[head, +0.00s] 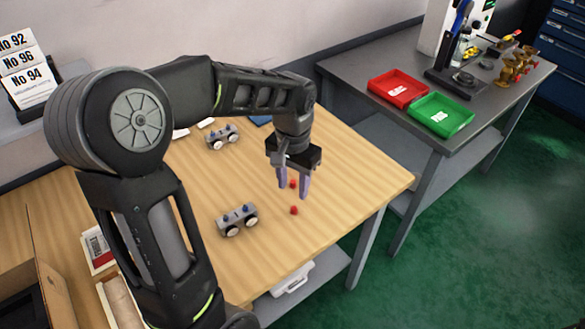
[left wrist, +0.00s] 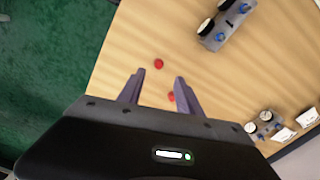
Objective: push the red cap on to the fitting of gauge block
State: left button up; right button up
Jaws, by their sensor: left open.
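My left gripper (head: 294,190) is open and empty, pointing down above the wooden table; its two fingers also show in the left wrist view (left wrist: 157,78). One red cap (head: 294,210) lies on the table just beyond the fingertips, and it also shows in the left wrist view (left wrist: 159,63). A second red cap (head: 292,184) appears between the fingers, and in the left wrist view (left wrist: 171,97) it is near one finger. A grey gauge block (head: 237,219) with blue fittings and white dials sits left of the gripper. A similar block (head: 222,137) stands farther back. My right gripper is not in view.
A grey bench (head: 400,125) at the back right holds a red tray (head: 397,88), a green tray (head: 440,115) and brass parts (head: 514,66). The wooden table (head: 350,170) is clear to the gripper's right, up to its edge. A cardboard box (head: 25,270) is at lower left.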

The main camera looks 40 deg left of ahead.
aim_at(293, 208)
pick_arm(q)
jog(key=shift+s+d+r, duration=0.15)
jog(key=shift+s+d, duration=0.1)
jog(key=shift+w+a+f, duration=0.1)
jog(key=shift+f, duration=0.25)
notch_tip(293, 208, down, 7)
jog(key=shift+f+p, duration=0.15)
jog(key=shift+p, duration=0.15)
grip_shut()
dwell(0.4)
dwell(0.4)
dwell(1.3)
